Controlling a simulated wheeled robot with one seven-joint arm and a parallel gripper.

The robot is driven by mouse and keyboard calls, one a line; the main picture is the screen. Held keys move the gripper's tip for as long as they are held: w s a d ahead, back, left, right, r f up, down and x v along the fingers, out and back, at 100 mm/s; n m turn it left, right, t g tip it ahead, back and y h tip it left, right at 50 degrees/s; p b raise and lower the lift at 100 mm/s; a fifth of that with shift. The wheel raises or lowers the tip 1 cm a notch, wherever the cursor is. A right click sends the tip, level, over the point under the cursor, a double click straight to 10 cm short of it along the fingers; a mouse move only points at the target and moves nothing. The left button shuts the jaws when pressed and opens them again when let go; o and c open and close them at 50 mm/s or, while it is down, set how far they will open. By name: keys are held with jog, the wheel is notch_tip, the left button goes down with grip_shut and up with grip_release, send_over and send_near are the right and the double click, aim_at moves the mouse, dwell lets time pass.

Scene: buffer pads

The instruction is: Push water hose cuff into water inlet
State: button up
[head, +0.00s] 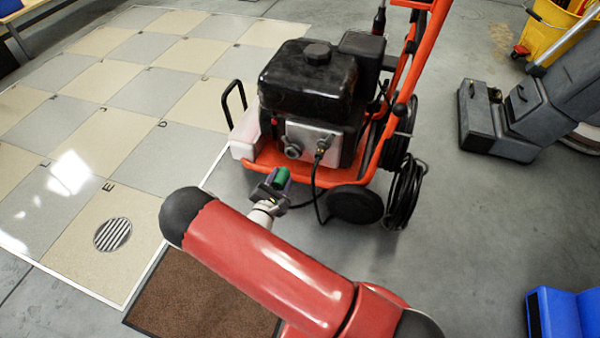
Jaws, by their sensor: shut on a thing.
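The pressure washer (310,85) has a black engine block on an orange frame and stands at the upper middle. A round metal fitting, which looks like the water inlet (293,150), sits on the left of its silver front plate. My gripper (272,186) is shut on a green piece, which looks like the water hose cuff (281,178). The cuff is in front of the plate, below and slightly left of the inlet, apart from it. Its far end and the exact grip are too small to make out. My red arm hides the floor in front.
A coiled hose (405,190) is at the washer's right. A brown mat (200,300) and tiled floor lie left. A grey machine (510,125), yellow bucket (555,35) and blue box (565,312) stand right.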

aim_at(292, 154)
jog(key=shift+w+f, duration=0.1)
jog(key=shift+w, duration=0.05)
jog(key=shift+w+d, duration=0.15)
jog(key=shift+w, duration=0.4)
jog(key=shift+b+x, duration=0.85)
jog(key=shift+x, duration=1.65)
jog(key=shift+w+d, duration=0.25)
jog(key=shift+w, duration=0.4)
jog(key=o, duration=1.4)
jog(key=shift+c, duration=0.2)
jog(key=shift+s, duration=0.1)
